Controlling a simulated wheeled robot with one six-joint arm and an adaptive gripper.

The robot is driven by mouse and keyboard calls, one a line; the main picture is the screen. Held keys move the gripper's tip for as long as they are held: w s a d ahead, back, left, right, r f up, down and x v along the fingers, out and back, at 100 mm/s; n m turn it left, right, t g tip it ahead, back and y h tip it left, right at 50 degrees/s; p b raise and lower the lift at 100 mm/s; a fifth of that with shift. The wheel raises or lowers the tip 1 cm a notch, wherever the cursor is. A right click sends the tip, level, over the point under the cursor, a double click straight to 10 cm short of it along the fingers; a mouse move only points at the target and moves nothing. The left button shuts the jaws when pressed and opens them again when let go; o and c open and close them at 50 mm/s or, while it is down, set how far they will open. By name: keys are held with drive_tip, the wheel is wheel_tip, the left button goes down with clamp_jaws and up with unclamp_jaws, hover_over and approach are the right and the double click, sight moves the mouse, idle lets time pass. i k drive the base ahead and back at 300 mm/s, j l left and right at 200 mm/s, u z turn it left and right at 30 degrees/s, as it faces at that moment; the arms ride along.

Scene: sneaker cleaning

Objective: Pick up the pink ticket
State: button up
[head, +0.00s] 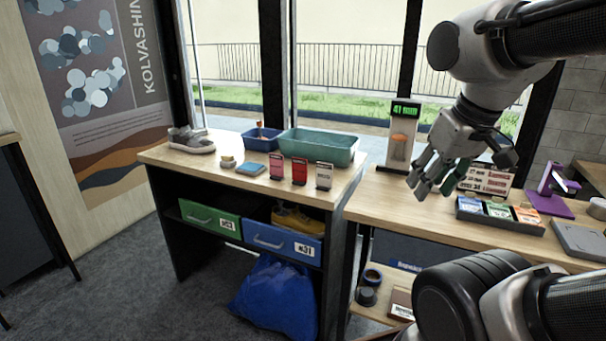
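I cannot make out a clearly pink ticket. My gripper (431,188) hangs above the right counter, to the left of the tray and higher. Its fingers look spread, and I see nothing between them. Three small upright cards stand on the left counter: a red and white one (276,167), a red one (299,171) and a pale one (324,176).
A price board (487,181) stands behind the tray. A purple stand (548,195) and a grey flat device (582,241) are to the right. A dispenser with a green display (402,136) stands behind my gripper. The left counter holds a teal bin (318,147) and a grey sneaker (190,140).

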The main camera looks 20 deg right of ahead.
sight(275, 160)
drive_tip(key=i+j+z, duration=0.1)
drive_tip(key=i, duration=0.2)
drive_tip(key=i+j, duration=0.2)
drive_tip(key=i, duration=0.15)
drive_tip(key=i+j, duration=0.15)
drive_tip(key=j+z, duration=0.05)
drive_tip(key=j, duration=0.05)
